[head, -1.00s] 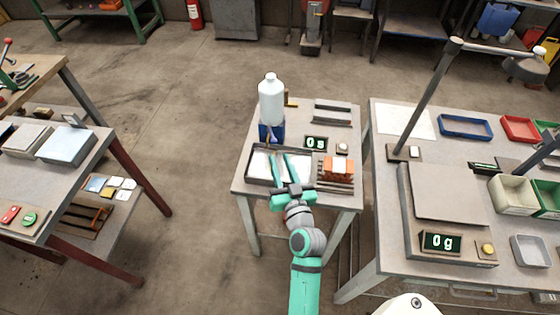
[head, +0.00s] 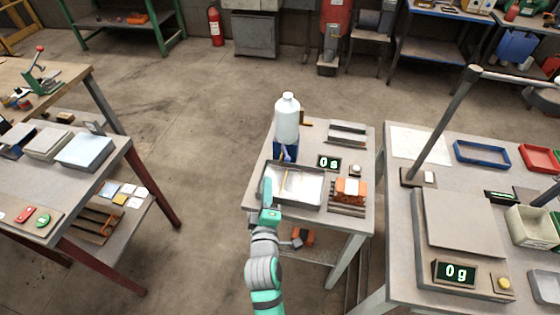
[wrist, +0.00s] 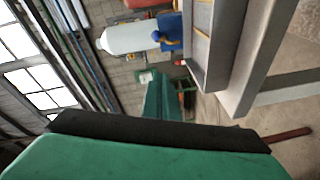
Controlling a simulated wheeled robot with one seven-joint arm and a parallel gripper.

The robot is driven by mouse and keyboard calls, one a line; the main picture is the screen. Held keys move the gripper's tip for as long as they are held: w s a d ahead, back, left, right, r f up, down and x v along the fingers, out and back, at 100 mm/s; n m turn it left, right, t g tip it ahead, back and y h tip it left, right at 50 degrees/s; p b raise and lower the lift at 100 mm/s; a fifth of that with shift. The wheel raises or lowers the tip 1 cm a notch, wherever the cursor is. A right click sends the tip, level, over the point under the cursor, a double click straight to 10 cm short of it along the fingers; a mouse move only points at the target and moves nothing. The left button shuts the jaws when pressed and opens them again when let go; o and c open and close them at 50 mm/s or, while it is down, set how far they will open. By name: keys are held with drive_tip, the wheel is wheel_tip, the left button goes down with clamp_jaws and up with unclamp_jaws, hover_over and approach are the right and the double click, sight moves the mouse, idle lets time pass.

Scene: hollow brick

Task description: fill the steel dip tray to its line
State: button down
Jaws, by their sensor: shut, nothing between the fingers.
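The steel dip tray (head: 321,192) lies on the small middle table. Its inside is bright, and I cannot tell how much liquid is in it. A thin yellowish strip (head: 285,181) shows inside it. A white bottle (head: 287,120) stands on a blue stand (head: 279,151) behind the tray, with a small blue tap (head: 288,155) facing the tray. My gripper (head: 267,196) is shut and empty at the tray's front left corner, partly covering it; contact is unclear. In the wrist view the bottle (wrist: 128,38) and tray (wrist: 203,45) appear sideways, beyond the dark finger pad (wrist: 150,130).
An orange hollow brick (head: 351,188) sits on a rack right of the tray. A scale (head: 460,235) reading 0 g is on the right table.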

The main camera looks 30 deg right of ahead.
sight(285, 153)
drive_tip(key=w+d+n, duration=0.1)
drive_tip(key=w+d, duration=0.6)
drive_tip(key=d, duration=0.1)
drive_tip(key=shift+d+f, duration=0.25)
drive_tip(key=shift+d, duration=0.1)
idle(0.4)
